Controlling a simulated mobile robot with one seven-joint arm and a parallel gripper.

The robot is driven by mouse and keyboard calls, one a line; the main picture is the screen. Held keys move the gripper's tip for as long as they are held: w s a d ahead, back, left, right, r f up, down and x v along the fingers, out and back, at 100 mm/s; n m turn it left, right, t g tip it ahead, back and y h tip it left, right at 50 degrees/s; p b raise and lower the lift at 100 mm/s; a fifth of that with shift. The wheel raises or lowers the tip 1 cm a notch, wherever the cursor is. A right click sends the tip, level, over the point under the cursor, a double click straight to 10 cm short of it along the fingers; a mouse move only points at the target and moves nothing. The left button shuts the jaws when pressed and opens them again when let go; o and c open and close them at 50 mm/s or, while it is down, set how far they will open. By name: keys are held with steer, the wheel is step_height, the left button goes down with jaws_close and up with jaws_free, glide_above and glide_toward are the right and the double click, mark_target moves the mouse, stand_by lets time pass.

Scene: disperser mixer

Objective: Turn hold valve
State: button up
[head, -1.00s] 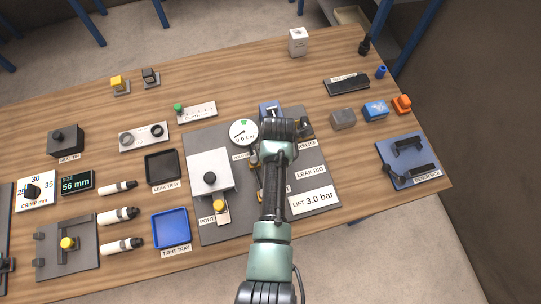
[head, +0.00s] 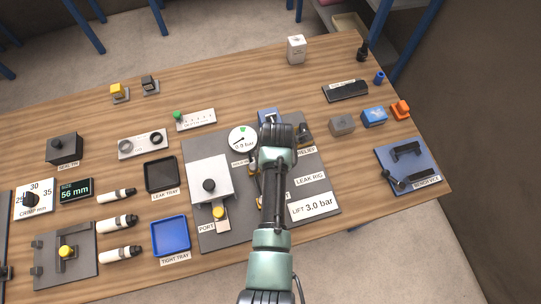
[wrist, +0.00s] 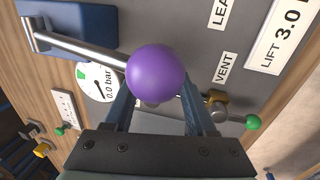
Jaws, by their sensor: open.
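The leak rig (head: 310,164) is a dark grey plate on the table, with my arm across its middle. In the wrist view a purple ball knob (wrist: 156,72) on a steel lever (wrist: 80,46) fills the centre; the lever runs from a blue block (wrist: 72,22). My gripper (wrist: 160,98) is open, its two fingers apart below and partly behind the ball. A brass valve labelled VENT (wrist: 218,104) with a green knob is just right of the fingers. The hold valve cannot be clearly made out; the ball, fingers and arm cover much of the rig. The gauge (wrist: 97,82) appears to read 0.0 bar.
A black leak tray (head: 161,174) and blue tight tray (head: 170,236) lie further left. Blue and orange blocks (head: 400,110) sit at the right. Bare table shows at the back.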

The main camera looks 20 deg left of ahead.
step_height(320, 180, up, 12)
steer(key=s+d+b, duration=0.1)
steer(key=s, duration=0.1)
steer(key=shift+d+r, duration=0.2)
steer(key=shift+w, duration=0.1)
stand_by(0.5)
